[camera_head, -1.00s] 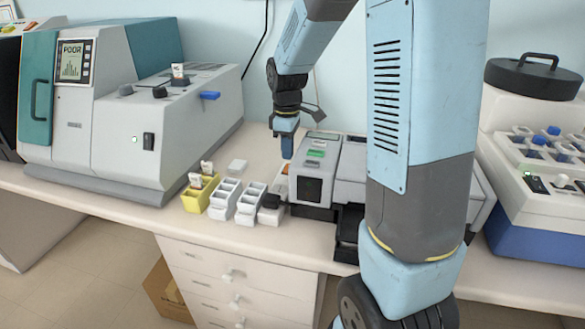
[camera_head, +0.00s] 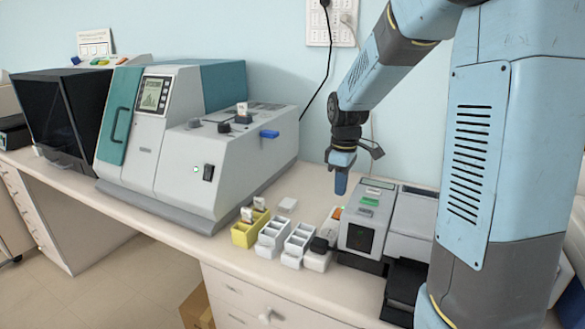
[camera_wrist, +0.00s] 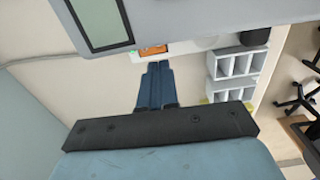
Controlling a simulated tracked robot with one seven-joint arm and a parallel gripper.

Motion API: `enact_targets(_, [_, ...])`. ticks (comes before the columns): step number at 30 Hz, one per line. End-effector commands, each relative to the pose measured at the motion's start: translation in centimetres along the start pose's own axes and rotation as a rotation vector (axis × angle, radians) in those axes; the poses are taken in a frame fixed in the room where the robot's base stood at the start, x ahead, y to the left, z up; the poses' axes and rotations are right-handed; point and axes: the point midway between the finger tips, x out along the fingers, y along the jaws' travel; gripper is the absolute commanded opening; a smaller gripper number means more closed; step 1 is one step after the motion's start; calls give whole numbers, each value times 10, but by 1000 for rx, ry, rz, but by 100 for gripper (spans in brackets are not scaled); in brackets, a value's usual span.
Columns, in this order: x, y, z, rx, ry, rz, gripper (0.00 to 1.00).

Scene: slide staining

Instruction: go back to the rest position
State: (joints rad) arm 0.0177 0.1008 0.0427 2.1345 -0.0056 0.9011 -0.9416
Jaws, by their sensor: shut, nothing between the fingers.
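My gripper (camera_head: 341,184) points down in the head view, above the bench behind the small grey device with a dark screen (camera_head: 362,222). Its blue fingers are together and hold nothing. In the wrist view the closed fingers (camera_wrist: 157,68) show against the pale bench, apart from the things around them. My arm comes down from the upper right of the head view.
A yellow slide rack (camera_head: 240,236) and white racks (camera_head: 268,240) stand left of the grey device. A large grey and teal machine (camera_head: 185,160) fills the bench's left part. A wall outlet (camera_head: 331,24) with a cord is behind. Bench between machine and racks is narrow.

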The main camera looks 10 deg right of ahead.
Motion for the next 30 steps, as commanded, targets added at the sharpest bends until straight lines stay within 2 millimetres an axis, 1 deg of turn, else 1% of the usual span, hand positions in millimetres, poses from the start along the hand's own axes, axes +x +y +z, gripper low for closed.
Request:
enact_targets(5, [-23,-16,10,82,29,38,0])
enact_targets(10, [-50,-38,24,198,72,81,0])
enact_targets(18, [-87,-76,54,392,148,146,0])
enact_targets(24, [-108,-106,79,545,219,186,0])
enact_targets(30, [-122,-138,104,696,298,215,0])
